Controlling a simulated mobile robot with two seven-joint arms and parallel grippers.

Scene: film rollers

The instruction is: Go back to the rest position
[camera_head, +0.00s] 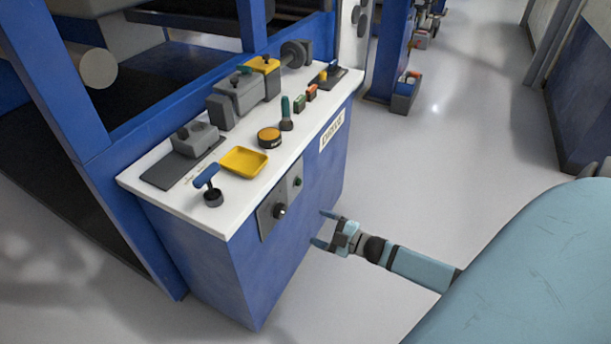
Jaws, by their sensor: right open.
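My right gripper (324,230) comes in from the right on its light blue arm. It is open and empty, with its two fingers pointing left. It is in front of the blue side of the control cabinet (190,250), below the white top (228,222). I cannot tell whether the fingertips touch the cabinet. A grey panel (267,217) with knobs sits on the cabinet side, just left of the gripper. My left gripper does not show.
The white top carries a yellow tray (243,162), a blue-handled lever (208,180), a black and orange round device (269,138) and grey boxes (236,97). Blue machine frame (80,120) stands behind. The floor (470,130) at right is open. A grey bin (404,92) stands farther back.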

